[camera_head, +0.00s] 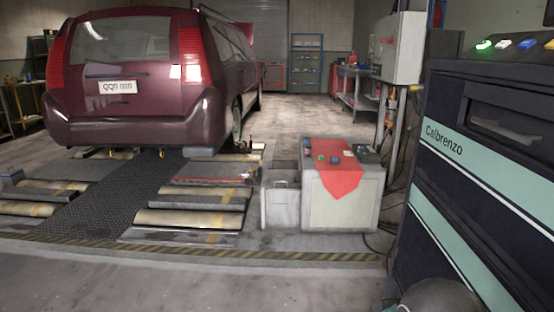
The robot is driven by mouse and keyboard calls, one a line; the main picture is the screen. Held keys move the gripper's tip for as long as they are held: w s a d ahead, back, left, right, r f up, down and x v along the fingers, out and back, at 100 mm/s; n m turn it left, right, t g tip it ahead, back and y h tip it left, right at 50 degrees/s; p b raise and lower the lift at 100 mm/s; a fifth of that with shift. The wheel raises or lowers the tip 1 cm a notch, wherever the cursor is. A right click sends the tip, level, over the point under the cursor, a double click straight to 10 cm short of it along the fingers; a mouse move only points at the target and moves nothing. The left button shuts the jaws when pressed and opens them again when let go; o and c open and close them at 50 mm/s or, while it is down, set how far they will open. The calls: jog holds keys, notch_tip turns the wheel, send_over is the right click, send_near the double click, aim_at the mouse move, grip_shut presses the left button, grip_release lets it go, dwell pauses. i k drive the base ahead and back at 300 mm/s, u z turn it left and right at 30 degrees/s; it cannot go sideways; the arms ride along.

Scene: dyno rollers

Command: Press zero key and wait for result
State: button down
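A dark cabinet marked "Calbrenzo" (440,142) stands close at the right. Its sloped top carries a row of keys: a green lit one (484,45), a white one (503,44), a blue one (527,44) and an orange one (550,45) at the picture's edge. No labels are readable, so I cannot tell which is the zero key. No result display shows. My gripper is not in view. A dark rounded shape at the bottom right may be part of my arm.
A maroon car (130,80) is at the left, by rollers (188,218) in the floor. A striped edge (200,253) crosses the floor. The near floor is clear.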

aim_at(503, 43)
jog(key=u, duration=1.75)
jog(key=i, duration=0.55)
jog(key=z, duration=3.4)
